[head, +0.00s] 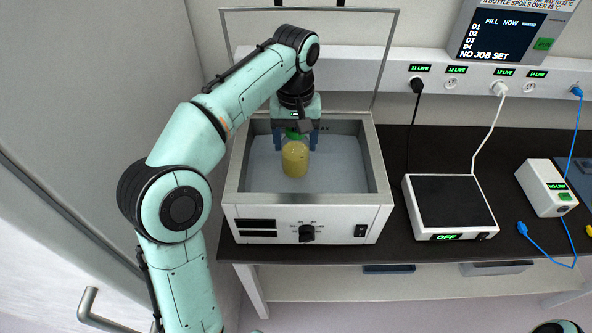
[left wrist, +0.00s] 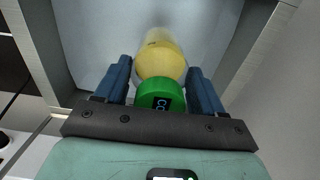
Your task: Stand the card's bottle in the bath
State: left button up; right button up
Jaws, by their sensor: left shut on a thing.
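The bottle (head: 295,160) is pale yellow with a green cap. It is upright in the head view, over or inside the bath (head: 235,184), a white open-topped tank with a dial and dark displays on its front. My left gripper (head: 296,138) is shut on the bottle near its green cap. In the left wrist view the bottle (left wrist: 160,60) and its cap (left wrist: 158,100) sit between the two blue fingers (left wrist: 160,88). Whether the bottle's base touches the bath floor I cannot tell. The card is not clearly seen. My right gripper is not in view.
A black-topped plate unit (head: 450,203) reading OFF stands right of the bath, with a small white box (head: 547,188) farther right. A wall screen (head: 510,35) reads NO JOB SET. Cables hang from the socket rail (head: 440,84). The raised lid frame (head: 386,60) stands behind the bath.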

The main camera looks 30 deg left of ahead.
aim_at(292, 159)
pick_arm(q)
jog(key=f, duration=0.2)
jog(key=s+f+b, duration=0.1)
jog(key=f, duration=0.2)
jog(key=shift+s, duration=0.2)
jog(key=shift+w+f, duration=0.4)
jog(key=shift+f, duration=0.05)
jog(key=shift+s+f+b, duration=0.15)
jog(key=shift+f+b, duration=0.35)
jog(key=shift+f, duration=1.35)
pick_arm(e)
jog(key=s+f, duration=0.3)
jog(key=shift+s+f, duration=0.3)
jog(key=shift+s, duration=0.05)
pick_arm(q)
jog(key=shift+w+f, duration=0.1)
jog(key=shift+w, duration=0.1)
jog(key=shift+f, duration=0.15)
jog(key=o, duration=1.5)
jog(key=shift+s, duration=0.1)
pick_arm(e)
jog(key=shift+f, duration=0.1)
